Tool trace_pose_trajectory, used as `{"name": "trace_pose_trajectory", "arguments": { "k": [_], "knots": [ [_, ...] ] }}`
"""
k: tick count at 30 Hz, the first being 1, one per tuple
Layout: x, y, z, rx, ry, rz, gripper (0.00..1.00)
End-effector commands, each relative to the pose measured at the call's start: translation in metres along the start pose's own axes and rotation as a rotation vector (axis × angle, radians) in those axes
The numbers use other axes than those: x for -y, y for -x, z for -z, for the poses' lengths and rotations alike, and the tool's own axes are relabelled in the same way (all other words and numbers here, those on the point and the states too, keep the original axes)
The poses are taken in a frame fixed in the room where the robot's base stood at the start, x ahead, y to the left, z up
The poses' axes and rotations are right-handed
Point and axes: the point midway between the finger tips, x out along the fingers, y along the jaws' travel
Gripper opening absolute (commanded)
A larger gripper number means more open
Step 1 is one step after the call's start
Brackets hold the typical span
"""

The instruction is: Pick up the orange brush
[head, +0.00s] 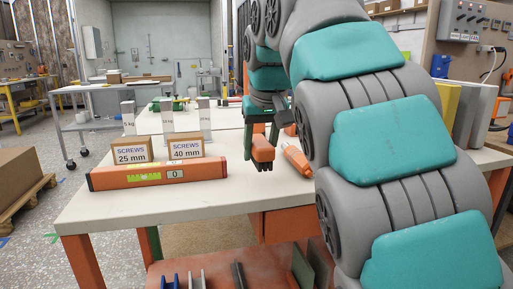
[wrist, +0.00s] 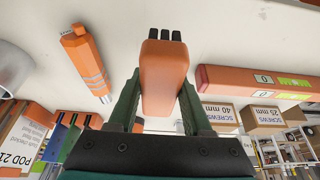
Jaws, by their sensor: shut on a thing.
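The orange brush (head: 262,149) has a block-like orange body and short black bristles at its lower end. My gripper (head: 260,132) is shut on it above the white worktop, with a green finger on each side. In the wrist view the brush (wrist: 164,75) sits between the two fingers of my gripper (wrist: 160,88), and its bristles point away from the palm. I cannot tell whether the bristles touch the worktop.
An orange tool with grey stripes (head: 297,160) lies just right of the brush. An orange spirit level (head: 158,173) and two screw boxes (head: 131,150) (head: 186,148) stand to the left. The worktop (head: 215,195) in front is clear.

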Motion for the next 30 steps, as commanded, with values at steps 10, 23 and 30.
{"name": "trace_pose_trajectory", "arguments": {
  "k": [10, 23, 30],
  "knots": [
    [0.004, 0.030, -0.057, -0.002, 0.000, 0.001, 0.00],
    [0.005, 0.045, -0.087, 0.001, 0.001, 0.001, 0.00],
    [0.005, 0.046, -0.087, 0.000, 0.000, 0.001, 0.00]
  ]
}}
